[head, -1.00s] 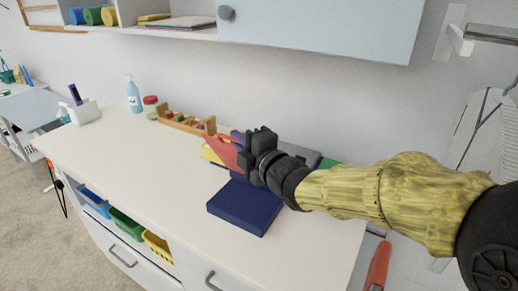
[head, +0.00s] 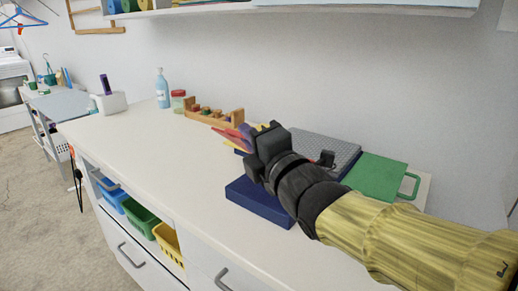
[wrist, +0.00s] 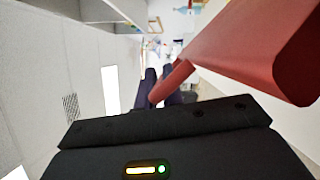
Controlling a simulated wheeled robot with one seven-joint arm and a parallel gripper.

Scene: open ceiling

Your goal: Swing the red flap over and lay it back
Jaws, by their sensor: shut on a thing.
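The red flap (head: 230,134) shows as a thin, tilted red shape in the head view, left of my gripper (head: 250,133). In the wrist view the red flap (wrist: 235,50) is a large slab slanting from the upper right down to my dark fingers (wrist: 165,92). My gripper is shut on the flap near its edge. A dark blue block (head: 258,203) lies on the counter in front of my gripper. The flap's hinge and far side are hidden behind my gripper.
A grey ribbed board (head: 325,150) and a green board with a handle (head: 375,178) lie at the back right. A wooden rack (head: 215,115), a jar (head: 178,100) and a blue bottle (head: 162,88) stand at the back left. The front left of the counter (head: 160,150) is clear.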

